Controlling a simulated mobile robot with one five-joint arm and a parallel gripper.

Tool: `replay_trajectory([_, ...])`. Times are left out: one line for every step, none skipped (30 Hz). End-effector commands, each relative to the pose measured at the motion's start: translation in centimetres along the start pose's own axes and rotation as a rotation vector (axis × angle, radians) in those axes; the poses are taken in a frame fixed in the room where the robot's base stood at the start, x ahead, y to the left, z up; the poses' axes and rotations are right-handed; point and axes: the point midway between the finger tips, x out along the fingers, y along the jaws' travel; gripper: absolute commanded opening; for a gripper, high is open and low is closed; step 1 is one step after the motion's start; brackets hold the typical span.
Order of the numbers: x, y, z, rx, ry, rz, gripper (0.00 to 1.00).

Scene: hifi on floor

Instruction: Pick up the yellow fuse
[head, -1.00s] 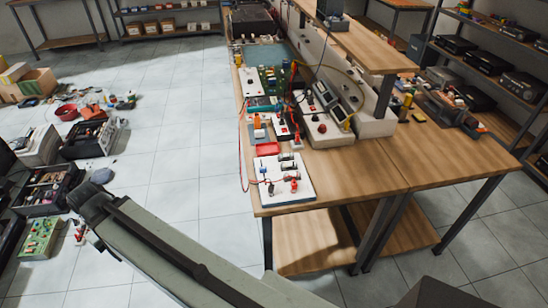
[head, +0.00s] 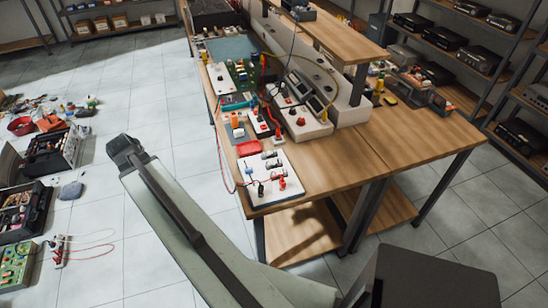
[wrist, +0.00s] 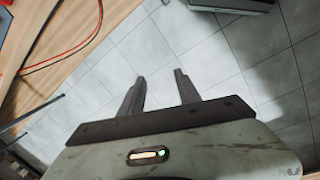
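I cannot make out a yellow fuse for certain in either view. Several small parts stand on a white board (head: 268,181) at the near left corner of the workbench (head: 345,181), too small to tell apart. A small yellow piece (head: 390,99) lies further right on the bench; I cannot tell what it is. My gripper (wrist: 159,74) is open and empty in the wrist view, its two fingers apart over grey floor tiles. In the head view my arm reaches up to the left of the bench, apart from it, and the fingers are not clear.
A red tray (head: 249,148) and white instrument boxes (head: 303,122) stand on the bench. Red wires (wrist: 75,50) hang by the bench edge. Open toolboxes (head: 52,150) and a green circuit board (head: 14,265) lie on the floor at left. Tiles between are clear.

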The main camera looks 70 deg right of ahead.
Motion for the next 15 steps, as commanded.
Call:
replay_trajectory([-0.6, 4.6, 4.6, -0.033, -0.034, 0.013, 0.39])
replay_trajectory([-0.5, 6.7, 7.3, -0.068, -0.055, 0.02, 0.39])
replay_trajectory([-0.4, 9.3, 10.9, -0.116, -0.085, 0.024, 0.39])
replay_trajectory([-0.4, 11.0, 13.8, -0.149, -0.108, 0.024, 0.39])
replay_trajectory([-0.4, 12.4, 16.4, -0.183, -0.13, 0.022, 0.39])
replay_trajectory([-0.3, 14.1, 19.9, -0.223, -0.158, 0.015, 0.39])
replay_trajectory([-0.3, 15.0, 22.4, -0.252, -0.178, 0.009, 0.39])
replay_trajectory([-0.3, 15.8, 24.6, -0.278, -0.195, 0.001, 0.39])
replay_trajectory([-0.3, 16.6, 27.3, -0.311, -0.215, -0.009, 0.39])
replay_trajectory([-0.3, 17.0, 29.0, -0.331, -0.227, -0.016, 0.39])
replay_trajectory([-0.3, 17.4, 30.4, -0.349, -0.237, -0.023, 0.39])
replay_trajectory([-0.3, 17.7, 32.0, -0.368, -0.249, -0.031, 0.39])
replay_trajectory([-0.3, 17.9, 32.9, -0.381, -0.255, -0.037, 0.39])
replay_trajectory([-0.3, 18.0, 33.6, -0.391, -0.26, -0.041, 0.39])
replay_trajectory([-0.3, 18.0, 34.1, -0.399, -0.264, -0.044, 0.39])
